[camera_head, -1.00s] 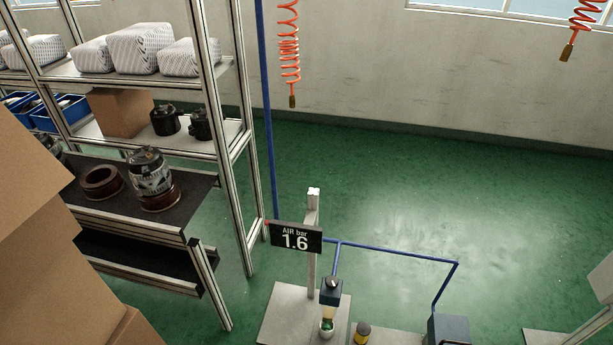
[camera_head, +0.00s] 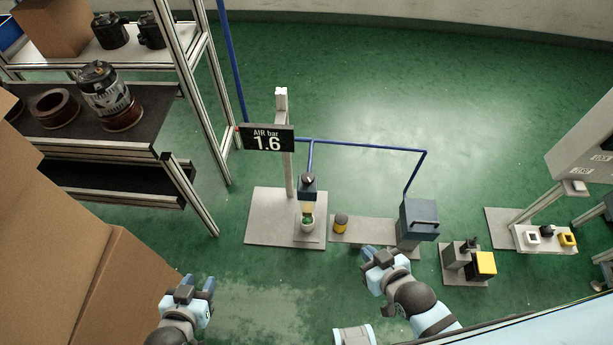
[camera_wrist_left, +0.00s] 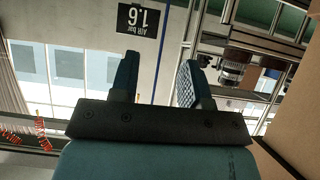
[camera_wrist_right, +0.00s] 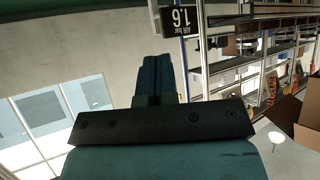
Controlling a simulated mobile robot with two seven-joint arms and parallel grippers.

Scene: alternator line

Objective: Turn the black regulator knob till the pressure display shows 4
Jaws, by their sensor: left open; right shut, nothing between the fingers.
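The pressure display (camera_head: 267,139) reads "AIR bar 1.6" and hangs on a pale post. It also shows upside down in the left wrist view (camera_wrist_left: 143,20) and the right wrist view (camera_wrist_right: 180,20). The black regulator knob (camera_head: 308,179) sits on top of the dark regulator unit (camera_head: 307,191), below and right of the display. My left gripper (camera_head: 199,283) is open and empty, low and left of the regulator. My right gripper (camera_head: 368,255) is shut and empty, below and right of the regulator, in front of the grey base plate. Both grippers are apart from the knob.
A blue air pipe (camera_head: 365,146) runs right from the post to a dark box (camera_head: 419,220). A yellow-and-black part (camera_head: 340,223) stands beside the regulator. Cardboard boxes (camera_head: 105,290) and a shelf rack (camera_head: 189,185) crowd the left. Green floor (camera_head: 365,100) lies open behind.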

